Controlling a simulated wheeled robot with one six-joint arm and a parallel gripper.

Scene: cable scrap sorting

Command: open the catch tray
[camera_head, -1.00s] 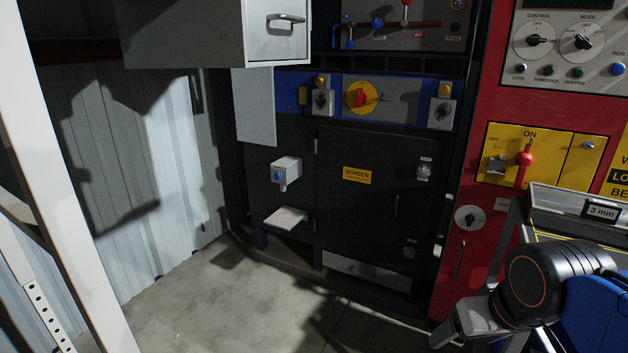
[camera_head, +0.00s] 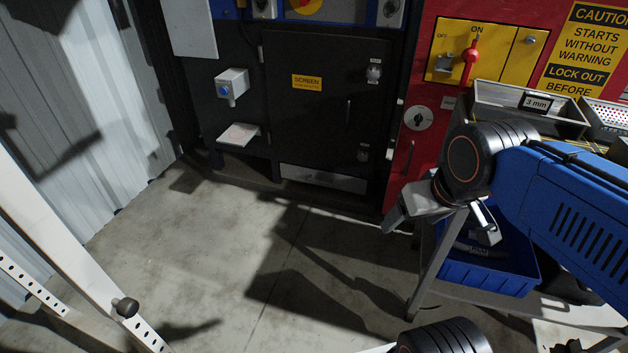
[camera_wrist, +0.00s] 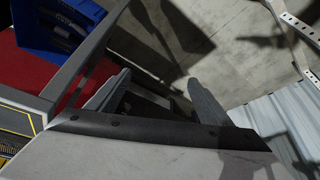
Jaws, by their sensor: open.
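A low, wide grey front (camera_head: 323,178), which looks like the catch tray, sits at the foot of the dark machine cabinet under the screen door (camera_head: 325,100). It appears shut, level with the cabinet face. A handle on it is too small to make out. My gripper (camera_wrist: 160,82) is open and empty in the wrist view, its two fingers apart over the floor. In the head view my wrist is in front of the red cabinet, to the right of the tray and apart from it. The tray does not show in the wrist view.
A trolley with a blue bin (camera_head: 490,265) and a "3 mm" tray (camera_head: 530,105) stands at the right, close to my arm. A small white ledge (camera_head: 240,134) juts out left of the door. A white perforated post (camera_head: 75,255) stands at the left. The concrete floor (camera_head: 220,230) between is clear.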

